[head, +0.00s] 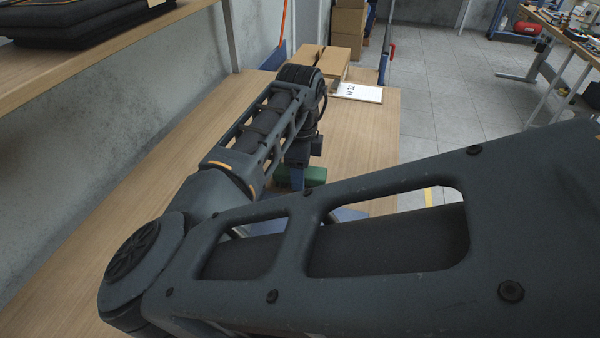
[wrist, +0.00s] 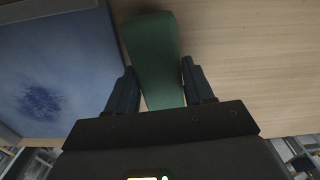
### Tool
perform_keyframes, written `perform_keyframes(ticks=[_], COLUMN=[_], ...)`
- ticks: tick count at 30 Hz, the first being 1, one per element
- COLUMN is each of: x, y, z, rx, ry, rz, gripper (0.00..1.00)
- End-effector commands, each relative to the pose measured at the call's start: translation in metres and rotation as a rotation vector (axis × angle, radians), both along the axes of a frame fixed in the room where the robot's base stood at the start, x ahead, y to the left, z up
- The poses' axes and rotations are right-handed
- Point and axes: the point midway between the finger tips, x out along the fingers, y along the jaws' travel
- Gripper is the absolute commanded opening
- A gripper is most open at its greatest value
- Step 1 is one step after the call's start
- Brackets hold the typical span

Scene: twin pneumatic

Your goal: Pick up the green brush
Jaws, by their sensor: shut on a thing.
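The green brush (wrist: 152,50) is a long green block between my gripper's two dark fingers in the wrist view. My gripper (wrist: 158,78) is shut on it, with a finger against each side. In the head view the green brush (head: 315,176) shows only in part below my wrist, over the wooden table (head: 370,140). My gripper (head: 297,178) is mostly hidden there behind my arm. I cannot tell whether the brush touches the table.
A blue panel with a dark stain (wrist: 60,70) lies left of the brush in the wrist view. A wooden shelf (head: 90,65) is at upper left.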

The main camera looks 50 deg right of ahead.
Motion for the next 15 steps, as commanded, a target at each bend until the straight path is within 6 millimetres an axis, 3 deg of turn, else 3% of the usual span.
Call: perform_keyframes(ticks=[5, 10, 15], x=[0.001, 0.001, -0.04], y=[0.0, 0.0, -0.011], z=[0.012, 0.04, 0.062], rx=[-0.001, -0.001, -0.004], ry=[-0.003, -0.004, -0.002], rz=[0.0, -0.003, -0.009], gripper=[0.19, 0.19, 0.19])
